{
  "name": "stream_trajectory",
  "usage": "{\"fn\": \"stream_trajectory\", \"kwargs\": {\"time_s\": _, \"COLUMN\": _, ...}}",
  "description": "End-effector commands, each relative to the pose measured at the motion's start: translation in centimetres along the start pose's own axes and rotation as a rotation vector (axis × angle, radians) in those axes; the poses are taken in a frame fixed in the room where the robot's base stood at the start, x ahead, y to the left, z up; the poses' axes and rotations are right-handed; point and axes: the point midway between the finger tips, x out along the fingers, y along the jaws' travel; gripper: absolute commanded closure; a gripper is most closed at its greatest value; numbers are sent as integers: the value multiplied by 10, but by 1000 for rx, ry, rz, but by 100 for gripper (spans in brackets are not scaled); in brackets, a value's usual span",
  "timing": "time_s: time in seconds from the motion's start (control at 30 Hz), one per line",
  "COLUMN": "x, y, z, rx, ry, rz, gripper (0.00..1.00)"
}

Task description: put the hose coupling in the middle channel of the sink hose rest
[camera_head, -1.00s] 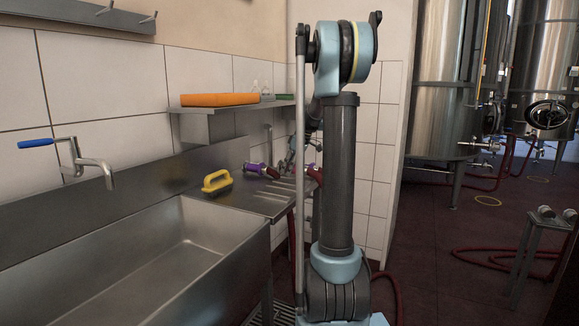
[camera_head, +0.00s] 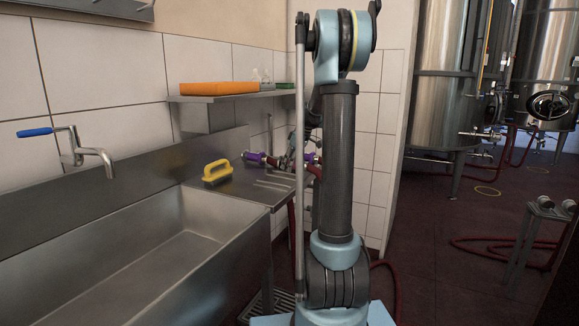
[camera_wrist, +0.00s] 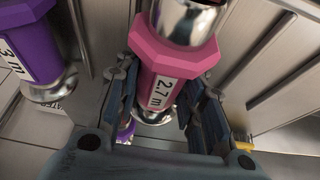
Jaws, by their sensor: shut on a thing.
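The hose coupling, a pink collar marked 2.7 m with shiny metal ends (camera_wrist: 175,60), is between the two fingers of my gripper (camera_wrist: 162,88) in the wrist view. The fingers are shut on it from both sides. The hose rest is a grey metal surface with raised ridges (camera_wrist: 285,75), visible beside and beneath the coupling. Whether the coupling touches the rest is unclear. A purple coupling marked 3 m (camera_wrist: 30,50) lies to the left, past a ridge. In the head view the ridged rest (camera_head: 275,184) is at the sink's right end; my arm partly hides the gripper area.
A wall shelf (camera_head: 235,96) carries an orange item (camera_head: 218,88). The deep sink basin (camera_head: 180,255) is empty. Steel tanks stand at right.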

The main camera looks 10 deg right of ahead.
Motion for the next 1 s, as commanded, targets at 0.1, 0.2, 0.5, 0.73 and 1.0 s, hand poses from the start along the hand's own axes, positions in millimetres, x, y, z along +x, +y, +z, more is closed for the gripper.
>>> {"fn": "stream_trajectory", "kwargs": {"time_s": 0.1, "x": 0, "y": 1, "z": 0, "rx": 0, "ry": 0, "rz": 1, "gripper": 100}}
{"fn": "stream_trajectory", "kwargs": {"time_s": 0.2, "x": 1, "y": 1, "z": 0, "rx": 0, "ry": 1, "rz": 1, "gripper": 56}}
{"fn": "stream_trajectory", "kwargs": {"time_s": 0.5, "x": 0, "y": 1, "z": 1, "rx": 1, "ry": 0, "rz": 1, "gripper": 40}}
{"fn": "stream_trajectory", "kwargs": {"time_s": 0.73, "x": -1, "y": 1, "z": 1, "rx": 1, "ry": 0, "rz": 1, "gripper": 40}}
{"fn": "stream_trajectory", "kwargs": {"time_s": 1.0, "x": -33, "y": 1, "z": 1, "rx": 3, "ry": 0, "rz": 1, "gripper": 40}}
